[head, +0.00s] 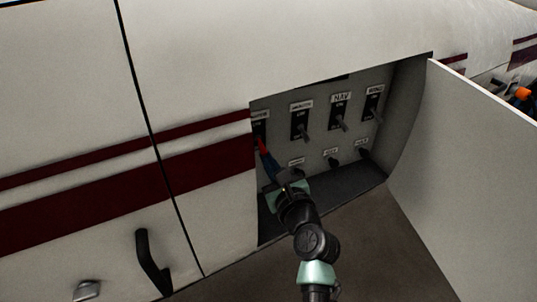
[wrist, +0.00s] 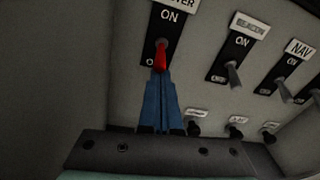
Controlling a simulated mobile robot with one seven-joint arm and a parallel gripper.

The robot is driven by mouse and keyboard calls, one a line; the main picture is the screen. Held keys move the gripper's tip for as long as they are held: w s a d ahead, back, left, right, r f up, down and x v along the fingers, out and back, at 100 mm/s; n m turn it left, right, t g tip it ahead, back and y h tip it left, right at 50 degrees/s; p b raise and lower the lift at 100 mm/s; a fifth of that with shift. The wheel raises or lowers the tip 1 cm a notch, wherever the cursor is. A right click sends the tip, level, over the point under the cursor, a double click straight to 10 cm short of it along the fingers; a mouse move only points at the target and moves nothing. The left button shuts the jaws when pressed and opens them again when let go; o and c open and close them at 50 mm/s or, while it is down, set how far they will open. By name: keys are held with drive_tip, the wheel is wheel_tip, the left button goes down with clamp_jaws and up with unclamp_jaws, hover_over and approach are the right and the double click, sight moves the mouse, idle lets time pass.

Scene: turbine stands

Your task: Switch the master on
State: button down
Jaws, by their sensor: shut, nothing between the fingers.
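The red-levered switch (wrist: 160,57) is at the top middle of the wrist view, on a black plate marked ON at its upper end. Its label is cut off by the frame edge. The lever points down, away from the ON mark. In the head view the red lever (head: 262,142) shows at the left edge of the panel opening. My gripper (wrist: 161,78) has its blue fingers shut together and empty, with the tips right at the lever's lower end; I cannot tell whether they touch. It also shows in the head view (head: 266,156), reaching into the opening.
Other switches stand to the right: BEACON (wrist: 233,75), NAV (wrist: 284,90) and one more (head: 372,104), levers down. Several dark knobs (head: 333,162) sit below. An open door panel (head: 470,150) borders the opening on the right. A black handle (head: 150,265) projects at lower left.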

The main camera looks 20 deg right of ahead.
drive_tip(key=shift+r, duration=0.25)
drive_tip(key=r+g+p, duration=0.1)
drive_tip(key=p, duration=0.6)
drive_tip(key=shift+s+r, duration=0.15)
drive_tip(key=shift+r, duration=0.05)
drive_tip(key=p, duration=0.2)
drive_tip(key=g+p, duration=0.1)
drive_tip(key=p, duration=0.1)
drive_tip(key=shift+s+r+g, duration=0.1)
drive_tip(key=shift+r+g, duration=0.2)
drive_tip(key=shift+r+p, duration=0.1)
drive_tip(key=shift+p, duration=0.85)
drive_tip(key=shift+s+r+p, duration=0.1)
drive_tip(key=shift+p, duration=0.35)
wheel_tip(320, 180, down, 4)
drive_tip(key=s+f+b, duration=0.1)
drive_tip(key=b, duration=0.2)
drive_tip(key=s+r+p, duration=0.2)
drive_tip(key=s+r, duration=0.6)
drive_tip(key=shift+d+r, duration=0.2)
